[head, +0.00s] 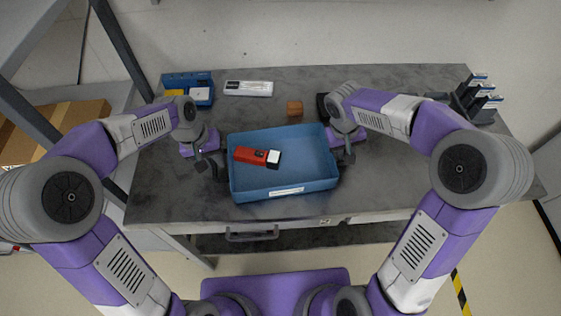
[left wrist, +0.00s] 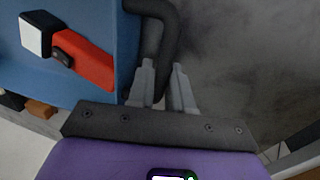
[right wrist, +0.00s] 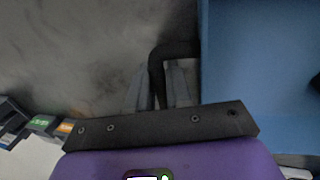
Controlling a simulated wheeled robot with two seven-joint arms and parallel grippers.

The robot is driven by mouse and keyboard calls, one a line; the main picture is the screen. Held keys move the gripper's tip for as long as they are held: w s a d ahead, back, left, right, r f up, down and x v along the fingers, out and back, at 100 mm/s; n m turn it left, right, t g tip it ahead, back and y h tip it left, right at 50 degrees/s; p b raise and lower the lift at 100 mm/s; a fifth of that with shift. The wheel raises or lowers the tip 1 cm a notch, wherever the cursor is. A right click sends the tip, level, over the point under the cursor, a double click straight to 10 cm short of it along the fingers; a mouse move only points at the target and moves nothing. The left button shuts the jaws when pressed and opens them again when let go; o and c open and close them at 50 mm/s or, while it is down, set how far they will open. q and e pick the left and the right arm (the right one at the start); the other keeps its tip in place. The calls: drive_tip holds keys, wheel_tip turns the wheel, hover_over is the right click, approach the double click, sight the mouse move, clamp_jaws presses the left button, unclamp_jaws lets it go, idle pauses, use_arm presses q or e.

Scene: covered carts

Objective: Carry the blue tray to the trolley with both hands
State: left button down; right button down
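The blue tray (head: 300,180) is over the grey table, near its front edge, and looks level; I cannot tell whether it touches the tabletop. A red tool with a white end (head: 257,157) lies in it. It also shows in the left wrist view (left wrist: 85,60). My left gripper (head: 208,163) is at the tray's left side, its fingers (left wrist: 163,85) closed around a dark tray handle (left wrist: 168,35). My right gripper (head: 346,150) is at the right side, its fingers (right wrist: 158,88) closed around the other dark handle (right wrist: 172,50). I cannot identify the trolley in any view.
The grey table (head: 190,205) also holds a blue bin (head: 195,82) at back left, a white packaged item (head: 248,88), a brown block (head: 294,108) and a dark rack (head: 470,105) at right. A cardboard box (head: 75,120) stands on a shelf at left.

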use_arm(q)
drive_tip(key=shift+r, duration=0.1)
use_arm(e)
drive_tip(key=shift+r, duration=0.1)
idle(0.3)
